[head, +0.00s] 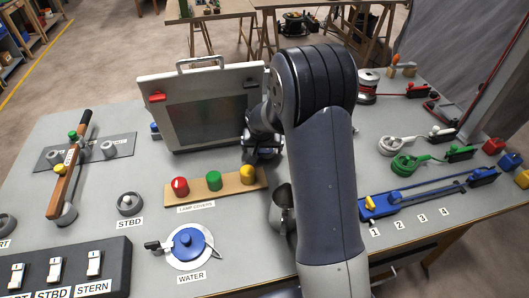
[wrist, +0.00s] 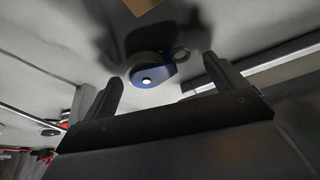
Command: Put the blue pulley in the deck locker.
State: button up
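The blue pulley (wrist: 154,74) lies on the grey bench top in the wrist view, with a metal ring at its right side. I cannot make it out in the head view, where my arm covers part of the bench. My gripper (wrist: 162,70) is open, its dark fingers apart on either side of the pulley in the picture; I see no contact. In the head view my gripper (head: 262,152) points down beside the upright panel. That pale panel (head: 148,90), with a top handle, red catch and dark middle, may be the deck locker; I cannot tell.
A wooden board (head: 225,190) with red, green and yellow lamp covers stands just in front of my gripper. A blue-lidded water cap (head: 190,245) and a switch box (head: 75,272) are nearer.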

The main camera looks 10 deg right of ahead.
jog(key=c, duration=1)
jog(key=shift+s, duration=0.1)
